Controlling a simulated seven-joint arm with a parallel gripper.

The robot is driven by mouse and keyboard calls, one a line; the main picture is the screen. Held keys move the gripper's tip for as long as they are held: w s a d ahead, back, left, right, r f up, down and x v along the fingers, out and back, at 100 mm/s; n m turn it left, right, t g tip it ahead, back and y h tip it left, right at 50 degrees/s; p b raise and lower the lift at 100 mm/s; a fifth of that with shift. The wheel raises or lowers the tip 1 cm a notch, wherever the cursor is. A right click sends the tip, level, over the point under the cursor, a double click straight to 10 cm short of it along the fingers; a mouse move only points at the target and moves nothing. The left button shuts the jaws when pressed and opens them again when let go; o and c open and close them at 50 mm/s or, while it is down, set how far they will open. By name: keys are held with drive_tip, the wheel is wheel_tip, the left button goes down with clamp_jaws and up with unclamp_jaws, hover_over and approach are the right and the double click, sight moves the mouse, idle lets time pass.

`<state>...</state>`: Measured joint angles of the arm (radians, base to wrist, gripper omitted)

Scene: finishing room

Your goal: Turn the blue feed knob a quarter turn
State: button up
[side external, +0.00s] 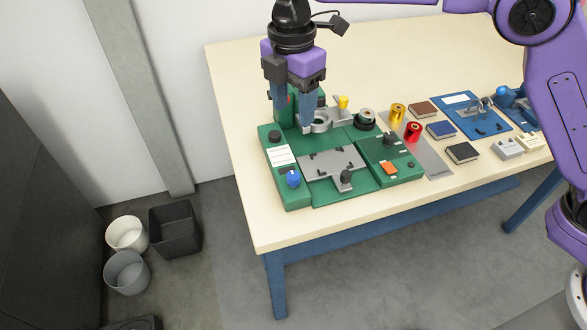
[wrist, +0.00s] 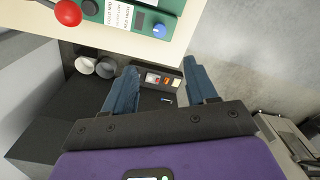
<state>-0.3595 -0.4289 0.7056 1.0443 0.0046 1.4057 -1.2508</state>
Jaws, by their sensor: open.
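The blue feed knob (side external: 293,178) sits at the front left corner of the green machine (side external: 297,200), just below a white label. It also shows near the top of the wrist view (wrist: 158,30), on the green panel. A pale mark shows on it in the side view. My gripper (side external: 291,122) is above the rear left part of the machine, pointing down, behind and above the knob and apart from it. Its two blue fingers (wrist: 160,66) are spread with nothing between them. In the wrist view the knob lies beyond the fingertips.
A lever with a red ball (wrist: 67,12) shows near the gripper. A black knob (side external: 274,136) is behind the label. Spools, small boxes and a blue fixture (side external: 478,122) stand to the right. Bins (side external: 175,230) are on the floor at left. The table's front left is clear.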

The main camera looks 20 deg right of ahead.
sight(294, 175)
wheel_tip(294, 175, down, 18)
drive_tip(key=shift+r, duration=0.25)
idle(0.4)
drive_tip(key=c, duration=1.1)
